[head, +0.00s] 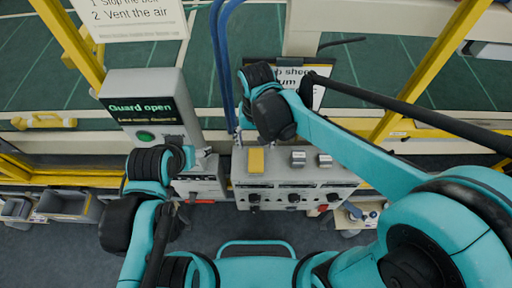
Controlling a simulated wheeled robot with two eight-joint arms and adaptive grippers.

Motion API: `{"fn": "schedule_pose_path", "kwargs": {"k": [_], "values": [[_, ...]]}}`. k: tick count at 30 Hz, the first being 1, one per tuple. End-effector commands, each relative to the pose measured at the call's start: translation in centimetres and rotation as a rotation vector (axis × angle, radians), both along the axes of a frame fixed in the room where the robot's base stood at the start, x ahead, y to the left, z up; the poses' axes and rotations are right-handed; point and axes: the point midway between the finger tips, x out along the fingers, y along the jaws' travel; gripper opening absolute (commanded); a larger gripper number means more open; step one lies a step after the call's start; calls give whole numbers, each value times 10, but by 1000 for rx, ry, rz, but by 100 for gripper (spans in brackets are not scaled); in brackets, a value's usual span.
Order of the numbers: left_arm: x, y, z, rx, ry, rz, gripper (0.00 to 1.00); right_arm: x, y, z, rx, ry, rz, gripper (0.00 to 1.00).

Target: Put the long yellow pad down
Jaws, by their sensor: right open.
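A yellow pad (256,160) rests on top of the grey control console, left of two small grey blocks. My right gripper (238,138) is open above the console's back left edge, close to the pad's upper left and apart from it. It is small and partly hidden by my wrist. My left gripper (205,160) is near the left end of the console, mostly hidden behind my wrist; its fingers are not clear.
The grey console (294,198) has dark knobs on its front. A "Guard open" box (148,106) with a green button stands to the left. Yellow guard posts (428,70) and a black bar (420,115) cross the right side. A grey bin (70,205) lies at far left.

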Motion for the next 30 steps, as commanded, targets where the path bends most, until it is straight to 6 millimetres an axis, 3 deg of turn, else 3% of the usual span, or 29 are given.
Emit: {"fn": "schedule_pose_path", "kwargs": {"k": [3, 11, 14, 21, 30], "values": [[0, 0, 2, 0, 0, 0, 67, 0, 0, 10, 0, 0, 0, 67], [0, 0, 2, 0, 0, 0, 67, -1, -7, 16, 7, -15, -2, 67], [0, 0, 2, 0, 0, 0, 67, -4, -26, 22, 25, -62, -5, 67], [0, 0, 2, 0, 0, 0, 67, -20, -96, 40, 66, -283, -9, 67], [0, 0, 2, 0, 0, 0, 67, -46, -162, 42, 26, -546, -7, 67]]}}
